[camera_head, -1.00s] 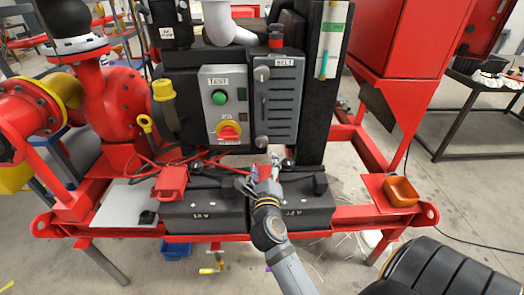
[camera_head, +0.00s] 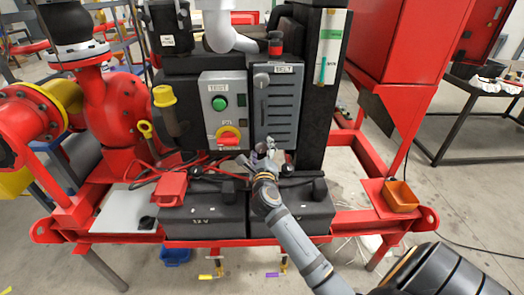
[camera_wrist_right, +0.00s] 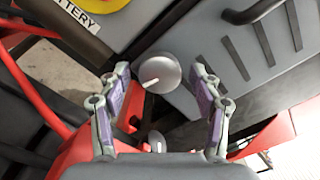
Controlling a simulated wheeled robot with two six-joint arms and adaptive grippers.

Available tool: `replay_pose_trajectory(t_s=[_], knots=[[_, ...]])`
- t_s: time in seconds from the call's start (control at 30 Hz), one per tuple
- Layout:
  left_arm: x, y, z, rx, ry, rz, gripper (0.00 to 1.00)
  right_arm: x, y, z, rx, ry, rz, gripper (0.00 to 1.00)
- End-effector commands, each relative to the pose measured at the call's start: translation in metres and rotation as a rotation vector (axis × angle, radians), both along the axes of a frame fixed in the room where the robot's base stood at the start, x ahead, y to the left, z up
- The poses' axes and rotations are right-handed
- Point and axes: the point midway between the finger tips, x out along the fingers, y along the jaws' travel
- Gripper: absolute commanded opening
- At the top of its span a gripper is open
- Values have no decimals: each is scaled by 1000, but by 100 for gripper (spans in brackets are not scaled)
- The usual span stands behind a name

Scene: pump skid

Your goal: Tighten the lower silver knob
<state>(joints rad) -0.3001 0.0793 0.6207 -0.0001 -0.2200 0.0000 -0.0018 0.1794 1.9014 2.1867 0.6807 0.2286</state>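The lower silver knob (camera_wrist_right: 165,66) is round, with a white pointer mark. It is at the bottom corner of the grey belt guard (camera_head: 285,105). My right gripper (camera_wrist_right: 160,76) is open, with one finger on each side of the knob in the right wrist view. Gaps show between both fingers and the knob; whether the tips reach its depth is unclear. In the head view my right gripper (camera_head: 262,156) is just below the guard and mostly hides the lower knob. The upper silver knob (camera_head: 261,80) is near the guard's top. My left gripper is not in view.
Two black batteries (camera_head: 203,213) stand under the gripper, with a red clamp (camera_head: 170,187) and red cables near them. A control box with a green button (camera_head: 218,103) and a red-yellow switch (camera_head: 228,137) is left of the guard.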

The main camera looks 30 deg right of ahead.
Motion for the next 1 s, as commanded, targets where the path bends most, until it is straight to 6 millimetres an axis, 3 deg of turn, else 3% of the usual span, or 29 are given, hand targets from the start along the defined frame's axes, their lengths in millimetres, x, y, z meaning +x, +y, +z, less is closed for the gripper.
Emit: replay_pose_trajectory(t_s=[0.03,0.4,0.47,0.73,1.0], knots=[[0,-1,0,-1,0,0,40,0,0,0,0,0,0,58],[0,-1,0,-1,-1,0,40,0,0,0,0,0,0,10],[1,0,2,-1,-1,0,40,0,0,1,-5,4,-1,10],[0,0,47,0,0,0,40,-1,0,8,-167,106,-1,10],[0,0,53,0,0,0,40,0,0,0,-238,146,1,10]])
